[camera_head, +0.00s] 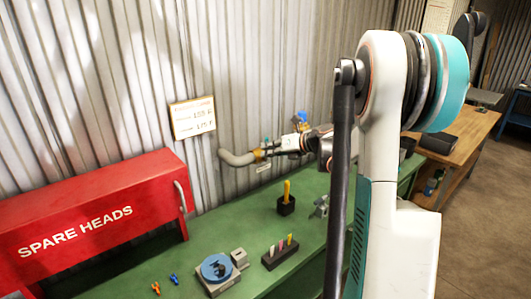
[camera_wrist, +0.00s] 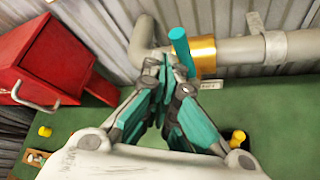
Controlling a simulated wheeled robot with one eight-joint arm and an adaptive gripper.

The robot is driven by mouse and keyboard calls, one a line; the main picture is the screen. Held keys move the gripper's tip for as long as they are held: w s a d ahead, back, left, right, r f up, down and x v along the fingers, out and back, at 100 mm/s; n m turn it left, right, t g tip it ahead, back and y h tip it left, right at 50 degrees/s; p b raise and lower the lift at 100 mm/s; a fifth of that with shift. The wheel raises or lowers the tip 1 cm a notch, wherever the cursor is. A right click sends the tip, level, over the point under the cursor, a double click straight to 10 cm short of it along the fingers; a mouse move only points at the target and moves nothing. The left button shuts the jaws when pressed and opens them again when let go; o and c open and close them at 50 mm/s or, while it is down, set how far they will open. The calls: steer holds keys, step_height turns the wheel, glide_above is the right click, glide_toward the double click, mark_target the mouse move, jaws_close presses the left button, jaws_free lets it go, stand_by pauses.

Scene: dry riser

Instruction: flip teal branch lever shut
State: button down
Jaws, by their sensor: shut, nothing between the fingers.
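The teal branch lever (camera_wrist: 179,42) stands out from the grey pipe beside a brass collar (camera_wrist: 204,50) in the wrist view. In the head view a small teal bit of it (camera_head: 266,141) shows above the pipe. My gripper (camera_wrist: 166,62) is shut and empty, its teal-padded fingertips close together just left of and below the lever. I cannot tell whether they touch it. In the head view my gripper (camera_head: 284,144) is at the pipe, and its fingertips partly cover the brass part.
The pipe (camera_head: 238,159) bends out of the corrugated wall above a green bench (camera_head: 225,222). A red SPARE HEADS cabinet (camera_head: 100,215) stands left. A blue handle (camera_head: 301,117) is just right of the lever.

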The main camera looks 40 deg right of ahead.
steer(key=shift+d+r, duration=0.15)
steer(key=shift+d, duration=0.2)
stand_by(0.4)
